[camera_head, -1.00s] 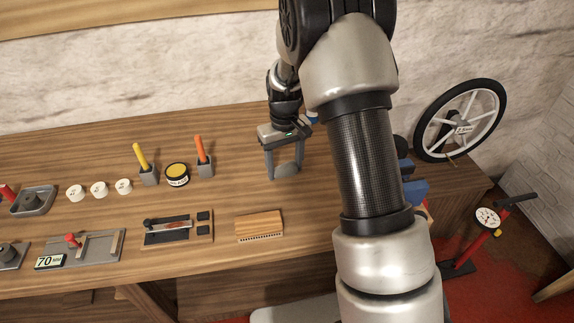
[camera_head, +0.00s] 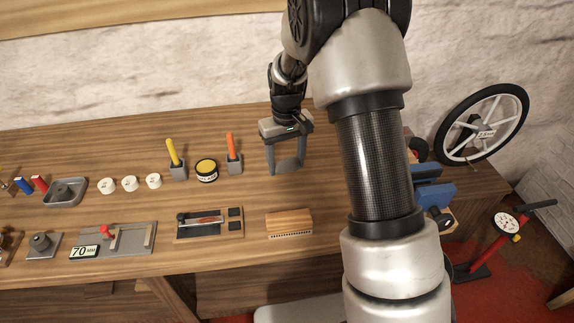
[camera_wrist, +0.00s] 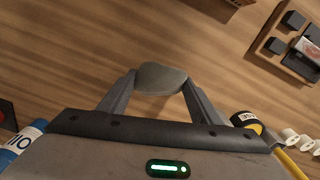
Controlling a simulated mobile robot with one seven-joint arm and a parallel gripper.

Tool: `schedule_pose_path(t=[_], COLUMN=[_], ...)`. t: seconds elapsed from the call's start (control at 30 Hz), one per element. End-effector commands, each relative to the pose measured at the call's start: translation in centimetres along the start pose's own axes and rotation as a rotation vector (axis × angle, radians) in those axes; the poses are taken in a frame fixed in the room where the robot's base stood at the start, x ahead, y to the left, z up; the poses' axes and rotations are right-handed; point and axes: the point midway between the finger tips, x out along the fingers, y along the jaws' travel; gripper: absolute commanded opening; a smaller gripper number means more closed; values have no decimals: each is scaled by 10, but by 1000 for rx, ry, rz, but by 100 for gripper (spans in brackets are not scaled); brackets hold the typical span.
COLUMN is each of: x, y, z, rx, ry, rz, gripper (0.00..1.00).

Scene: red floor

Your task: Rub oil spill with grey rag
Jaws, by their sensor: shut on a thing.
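My gripper (camera_head: 287,170) is over the back part of the wooden workbench, to the right of the orange-handled tool. In the wrist view its fingers (camera_wrist: 160,82) are shut on a small rounded grey piece, the grey rag (camera_wrist: 162,77). The rag spans the gap between the fingertips. I cannot tell whether it touches the bench top. I see no clear oil spill in either view; the wood near the rag looks plain brown. A blue and white bottle (camera_wrist: 22,143) with lettering shows at the lower left of the wrist view.
A black can with a yellow lid (camera_head: 206,169) and an orange-handled tool (camera_head: 233,152) stand left of my gripper. A wooden brush (camera_head: 289,222) lies in front. A spoked wheel (camera_head: 483,124) stands at the right.

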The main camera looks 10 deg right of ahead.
Motion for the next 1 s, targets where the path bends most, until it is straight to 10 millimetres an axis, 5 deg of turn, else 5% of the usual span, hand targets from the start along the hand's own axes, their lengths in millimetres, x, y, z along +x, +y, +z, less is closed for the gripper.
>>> schedule_pose_path(t=[0.53, 1.0], x=[-51, -56], y=[0, -1], z=[2, 2], rx=[2, 2], ry=[-4, -5], rz=[0, 0], gripper=[37, 37])
